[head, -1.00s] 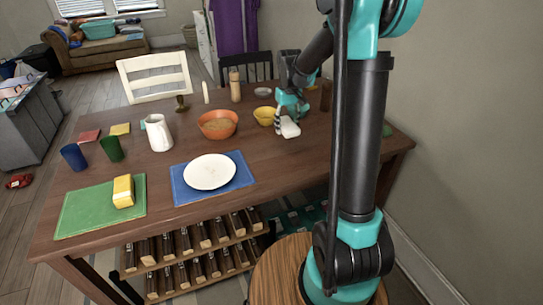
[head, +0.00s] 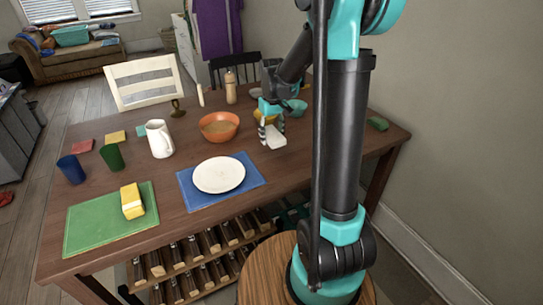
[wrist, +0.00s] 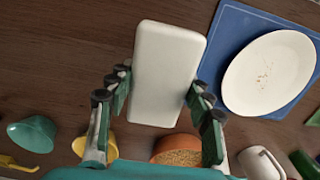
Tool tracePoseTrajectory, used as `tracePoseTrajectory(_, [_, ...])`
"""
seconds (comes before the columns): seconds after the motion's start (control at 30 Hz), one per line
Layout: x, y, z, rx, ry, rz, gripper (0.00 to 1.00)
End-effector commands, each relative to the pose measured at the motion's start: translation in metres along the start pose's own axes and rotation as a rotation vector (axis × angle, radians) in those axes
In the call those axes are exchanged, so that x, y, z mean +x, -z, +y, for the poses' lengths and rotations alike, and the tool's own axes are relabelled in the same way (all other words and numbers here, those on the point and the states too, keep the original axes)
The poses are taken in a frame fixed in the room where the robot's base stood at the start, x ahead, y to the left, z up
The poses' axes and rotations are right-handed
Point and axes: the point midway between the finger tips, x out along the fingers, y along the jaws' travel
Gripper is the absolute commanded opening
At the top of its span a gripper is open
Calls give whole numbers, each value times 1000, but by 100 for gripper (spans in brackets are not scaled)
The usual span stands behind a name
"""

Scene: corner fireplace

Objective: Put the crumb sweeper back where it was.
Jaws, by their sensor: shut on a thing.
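The crumb sweeper is a white block (wrist: 168,72), held between the fingers of my gripper (wrist: 155,105) in the wrist view. In the head view my gripper (head: 270,124) is shut on the white sweeper (head: 274,138), low over the wooden table (head: 290,165), right of the white plate. Whether the sweeper touches the tabletop is unclear. The white plate (head: 219,175) lies on a blue placemat (head: 253,178); brown crumbs show on the plate (wrist: 268,95) in the wrist view.
An orange bowl (head: 219,127), white pitcher (head: 159,139), yellow bowl (wrist: 81,147) and teal bowl (head: 297,107) stand nearby. A yellow-and-white block (head: 132,202) sits on a green placemat (head: 90,222). A green block (head: 377,123) lies near the right edge. Bare wood lies right of the blue mat.

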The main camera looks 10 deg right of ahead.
Motion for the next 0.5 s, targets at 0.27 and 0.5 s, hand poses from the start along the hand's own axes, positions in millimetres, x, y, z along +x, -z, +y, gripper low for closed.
tracePoseTrajectory(0.27, [51, 0, 0, 0, 0, 0, 20])
tracePoseTrajectory(0.5, [72, 1, 0, 0, 0, 0, 20])
